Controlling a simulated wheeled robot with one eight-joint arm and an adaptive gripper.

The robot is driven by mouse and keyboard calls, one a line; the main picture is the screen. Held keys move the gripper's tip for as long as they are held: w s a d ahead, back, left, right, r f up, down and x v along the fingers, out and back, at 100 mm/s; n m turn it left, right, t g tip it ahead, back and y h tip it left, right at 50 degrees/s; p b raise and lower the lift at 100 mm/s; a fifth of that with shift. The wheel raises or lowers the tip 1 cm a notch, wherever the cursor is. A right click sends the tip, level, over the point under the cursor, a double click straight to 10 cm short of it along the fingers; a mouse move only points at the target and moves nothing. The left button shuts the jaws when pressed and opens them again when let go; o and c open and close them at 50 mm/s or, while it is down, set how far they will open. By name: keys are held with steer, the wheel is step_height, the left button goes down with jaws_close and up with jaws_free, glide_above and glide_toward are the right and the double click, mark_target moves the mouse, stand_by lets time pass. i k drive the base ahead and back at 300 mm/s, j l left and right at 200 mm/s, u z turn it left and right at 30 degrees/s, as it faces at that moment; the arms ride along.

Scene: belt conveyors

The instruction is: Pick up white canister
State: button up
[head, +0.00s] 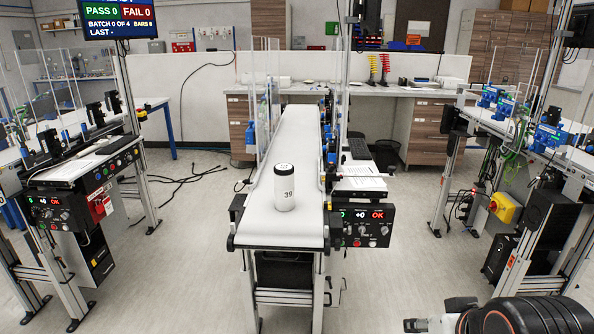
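The white canister (285,188) stands upright near the front end of the middle conveyor's white belt (300,135). Parts of my own arm show at the bottom right corner, well to the right of the canister and nearer to the camera. I cannot make out my gripper's fingers in this view.
A control box (367,226) with red and green displays sits right of the belt's front end. Clear panels (263,100) flank the belt farther back. Other conveyor stations stand at left (85,165) and right (555,150). Floor (410,220) is free between them.

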mark_target(283, 173)
steer(key=i+l+z, duration=0.35)
steer(key=i, duration=0.3)
steer(key=i+z, duration=0.35)
steer(key=i, duration=0.35)
steer(key=i+u, duration=0.2)
steer(key=i, duration=0.25)
steer(key=i+l+u, duration=0.25)
steer(key=i, duration=0.2)
steer(key=i+l+u, duration=0.2)
steer(key=i, duration=0.25)
steer(key=i+l+u, duration=0.2)
steer(key=i, duration=0.25)
steer(key=i+l+u, duration=0.7)
steer(key=u, duration=0.25)
steer(key=i+l+u, duration=0.15)
steer(key=l+u, duration=0.15)
steer(key=l, duration=0.2)
steer(key=i+l+u, duration=0.1)
steer(key=l+u, duration=0.5)
steer(key=l, duration=0.25)
